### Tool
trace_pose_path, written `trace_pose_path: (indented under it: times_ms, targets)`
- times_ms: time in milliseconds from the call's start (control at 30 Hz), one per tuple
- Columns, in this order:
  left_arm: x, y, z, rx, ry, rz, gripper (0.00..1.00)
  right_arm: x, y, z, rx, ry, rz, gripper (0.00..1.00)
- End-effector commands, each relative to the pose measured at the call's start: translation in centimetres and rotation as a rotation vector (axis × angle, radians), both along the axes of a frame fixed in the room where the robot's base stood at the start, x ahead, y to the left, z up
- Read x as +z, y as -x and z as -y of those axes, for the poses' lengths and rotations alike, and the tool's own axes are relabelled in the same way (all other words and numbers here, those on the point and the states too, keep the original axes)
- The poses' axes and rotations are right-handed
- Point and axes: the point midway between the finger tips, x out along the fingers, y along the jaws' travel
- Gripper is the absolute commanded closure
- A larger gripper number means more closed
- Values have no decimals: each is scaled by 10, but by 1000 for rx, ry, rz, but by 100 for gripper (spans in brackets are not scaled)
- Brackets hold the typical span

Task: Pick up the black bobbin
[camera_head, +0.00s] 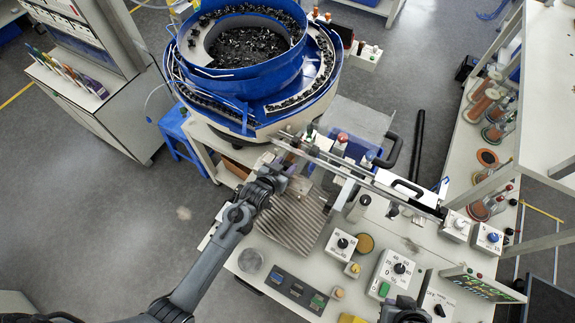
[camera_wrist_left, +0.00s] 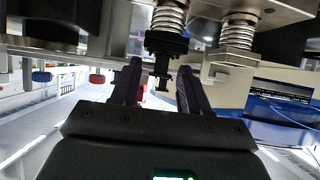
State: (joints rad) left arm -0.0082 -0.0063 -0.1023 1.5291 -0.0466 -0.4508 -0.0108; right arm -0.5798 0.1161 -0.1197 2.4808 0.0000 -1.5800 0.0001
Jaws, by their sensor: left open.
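In the left wrist view, a black bobbin (camera_wrist_left: 162,46) with flanges and a narrower stem hangs upright below a metal spring on the fixture. My left gripper (camera_wrist_left: 158,70) is open, with one dark finger on each side of the bobbin's lower part. I see gaps between the fingers and the stem. In the head view my left gripper (camera_head: 283,170) is at the left end of the long metal rail, above the workbench. The bobbin cannot be made out there. A dark part at the bottom edge seems to be my right gripper (camera_head: 404,312); its jaws are unclear.
A blue bowl feeder (camera_head: 240,98) full of small black parts stands behind my left gripper. The metal rail (camera_head: 355,172) crosses the bench to the right. A ribbed plate (camera_head: 292,222) lies beneath the gripper. Control boxes with dials (camera_head: 341,243) stand at the front.

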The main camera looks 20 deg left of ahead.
Motion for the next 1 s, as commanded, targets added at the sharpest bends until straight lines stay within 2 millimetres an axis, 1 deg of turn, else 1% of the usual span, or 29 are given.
trace_pose_path:
  times_ms: [267,300,467,500,600,867,1000]
  targets:
    - [-2,-3,0,0,0,-1,55,0,0,0,0,0,0,100]
    - [-2,-3,1,0,0,-1,57,0,0,0,0,0,-1,100]
    - [-2,-3,1,0,0,-1,81,0,0,0,1,1,-1,100]
    - [-2,-3,1,0,0,-1,88,0,0,0,2,2,-1,100]
    - [-2,-3,0,0,0,-1,100,0,0,1,3,4,0,100]
    - [0,-3,0,0,0,0,100,-1,0,2,5,7,-1,100]
    - [10,-3,0,0,-1,1,100,-1,0,2,5,7,-1,100]
